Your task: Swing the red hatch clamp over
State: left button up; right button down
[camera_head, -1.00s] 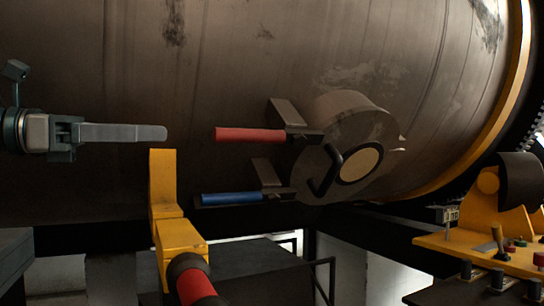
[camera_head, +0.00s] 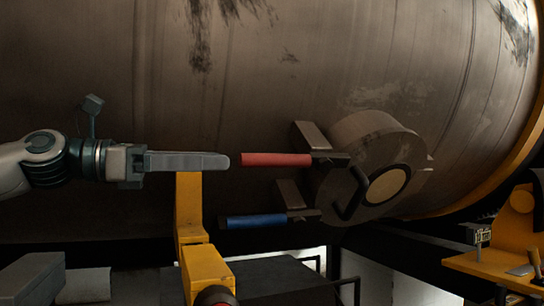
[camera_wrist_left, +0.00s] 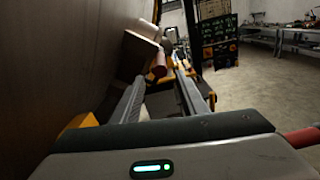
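The red hatch clamp (camera_head: 276,160) is a red-gripped handle. It sticks out left from a dark bracket beside a round hatch (camera_head: 366,135) on the big brown drum. In the left wrist view the red grip's end (camera_wrist_left: 158,64) shows ahead between the finger ends. My left gripper (camera_head: 226,161) comes in from the left, level with the red handle. Its tip is just short of the handle's left end, with a small gap in the head view. In the left wrist view its two fingers (camera_wrist_left: 165,78) stand apart with nothing held. My right gripper is not seen.
A blue handle (camera_head: 256,221) lies below the red one. A yellow upright bracket (camera_head: 189,205) stands just under and behind my left fingers. The drum wall (camera_head: 300,70) is close behind. A yellow console (camera_head: 510,270) is at lower right.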

aim_at(272, 162)
pick_arm(q)
jog(key=p+x, duration=0.4)
jog(key=x, duration=0.7)
jog(key=shift+d+r, duration=0.1)
jog(key=shift+w+d, duration=0.15)
jog(key=shift+d, duration=0.3)
jog(key=shift+c, duration=0.3)
grip_shut()
